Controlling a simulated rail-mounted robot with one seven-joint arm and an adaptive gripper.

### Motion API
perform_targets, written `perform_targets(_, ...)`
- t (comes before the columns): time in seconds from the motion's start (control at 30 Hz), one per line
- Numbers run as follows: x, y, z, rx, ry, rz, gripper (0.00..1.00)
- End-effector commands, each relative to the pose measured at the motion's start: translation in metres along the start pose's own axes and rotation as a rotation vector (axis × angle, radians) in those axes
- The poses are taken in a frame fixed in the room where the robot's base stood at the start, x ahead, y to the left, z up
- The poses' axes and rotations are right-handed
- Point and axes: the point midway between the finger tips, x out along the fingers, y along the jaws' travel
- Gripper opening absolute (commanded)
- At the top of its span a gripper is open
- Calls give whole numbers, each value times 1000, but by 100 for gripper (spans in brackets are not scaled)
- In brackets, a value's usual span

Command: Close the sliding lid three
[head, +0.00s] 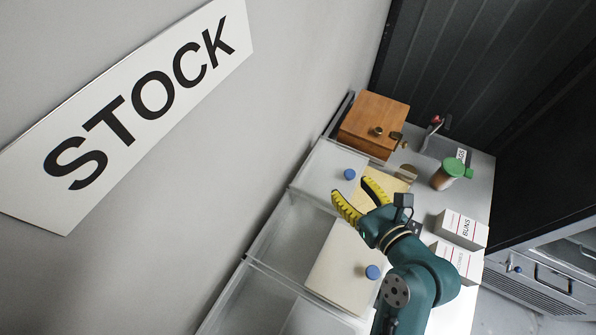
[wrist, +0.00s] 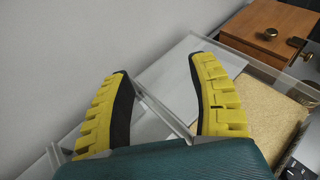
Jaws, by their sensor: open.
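Clear bins (head: 292,228) stand in a row along the wall. A pale flat lid with a blue knob (head: 372,272) lies over one bin at the front. A second blue knob (head: 349,174) sits on a whitish panel (head: 322,172) farther back. No number is readable, so I cannot tell which lid is three. My gripper (head: 349,187) is open and empty over the bins, between the two knobs. In the wrist view its yellow fingers (wrist: 157,78) are spread, with a clear bin edge (wrist: 160,105) showing between them; contact cannot be told.
A wooden box (head: 375,118) with a brass knob stands at the back. A gold-coloured board (wrist: 262,115) lies right of my fingers. The wall bounds the left side.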

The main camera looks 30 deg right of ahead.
Motion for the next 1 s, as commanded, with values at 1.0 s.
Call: perform_targets(1.0,125,-65,-81,82,50,-129,59)
